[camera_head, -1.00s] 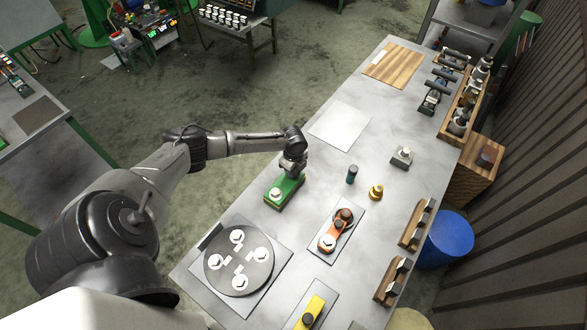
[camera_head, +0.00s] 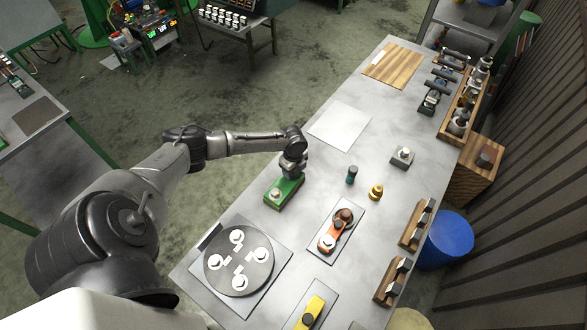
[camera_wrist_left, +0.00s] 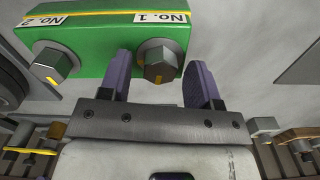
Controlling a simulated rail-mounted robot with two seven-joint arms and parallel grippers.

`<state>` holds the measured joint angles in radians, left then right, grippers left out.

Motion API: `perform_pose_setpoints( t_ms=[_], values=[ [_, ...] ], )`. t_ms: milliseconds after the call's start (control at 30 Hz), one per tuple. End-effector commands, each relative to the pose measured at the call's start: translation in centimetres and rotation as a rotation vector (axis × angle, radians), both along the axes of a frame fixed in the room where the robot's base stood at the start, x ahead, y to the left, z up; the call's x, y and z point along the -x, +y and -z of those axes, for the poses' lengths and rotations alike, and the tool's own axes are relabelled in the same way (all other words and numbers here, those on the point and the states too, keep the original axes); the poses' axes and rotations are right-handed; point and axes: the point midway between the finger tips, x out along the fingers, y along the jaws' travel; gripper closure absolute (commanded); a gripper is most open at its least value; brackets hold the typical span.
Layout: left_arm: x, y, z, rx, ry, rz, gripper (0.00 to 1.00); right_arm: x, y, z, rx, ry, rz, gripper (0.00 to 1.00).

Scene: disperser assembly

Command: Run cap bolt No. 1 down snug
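The green block (camera_head: 289,188) lies on the grey bench. In the left wrist view the block (camera_wrist_left: 100,37) bears labels No. 1 and No. 2. Cap bolt No. 1 (camera_wrist_left: 159,66) is a grey hex head on a washer, with a yellow mark on its side. Cap bolt No. 2 (camera_wrist_left: 52,64) sits to its left. My left gripper (camera_wrist_left: 158,78) is open, its two purple fingers on either side of bolt No. 1 with gaps visible. In the head view my left gripper (camera_head: 290,172) hangs over the block's far end, hiding bolt No. 1. My right gripper is out of view.
A round dark plate (camera_head: 225,276) with several white-based bolts lies in front. An orange part (camera_head: 327,244), a dark green cylinder (camera_head: 351,175), a yellow piece (camera_head: 376,192) and a small grey block (camera_head: 402,157) stand to the right. The bench behind the gripper is mostly clear.

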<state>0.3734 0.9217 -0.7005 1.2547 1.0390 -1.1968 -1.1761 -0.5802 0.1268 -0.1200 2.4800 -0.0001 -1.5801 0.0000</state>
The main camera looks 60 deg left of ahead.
Motion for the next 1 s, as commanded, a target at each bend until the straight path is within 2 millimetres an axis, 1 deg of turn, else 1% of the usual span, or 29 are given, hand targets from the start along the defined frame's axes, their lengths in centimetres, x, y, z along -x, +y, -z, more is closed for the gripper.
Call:
perform_pose_setpoints(
  t_ms=[233, 367, 467, 800, 1000],
  values=[
    [0.0, 0.0, 0.0, -0.001, 0.0, 0.0, 0.43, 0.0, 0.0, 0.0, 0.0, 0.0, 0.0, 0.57],
    [0.0, 0.1, -1.0, -0.001, -0.002, 0.0, 0.43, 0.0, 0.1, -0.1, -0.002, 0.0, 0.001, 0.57],
    [0.0, 0.1, -2.5, -0.001, -0.002, 0.0, 0.43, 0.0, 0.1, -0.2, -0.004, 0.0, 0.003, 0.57],
    [0.0, 0.1, -9.1, -0.003, -0.002, 0.001, 0.43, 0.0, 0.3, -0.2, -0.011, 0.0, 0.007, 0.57],
    [0.0, 0.1, -12.0, -0.002, -0.001, 0.0, 0.43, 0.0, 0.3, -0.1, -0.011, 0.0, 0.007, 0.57]
  ],
)
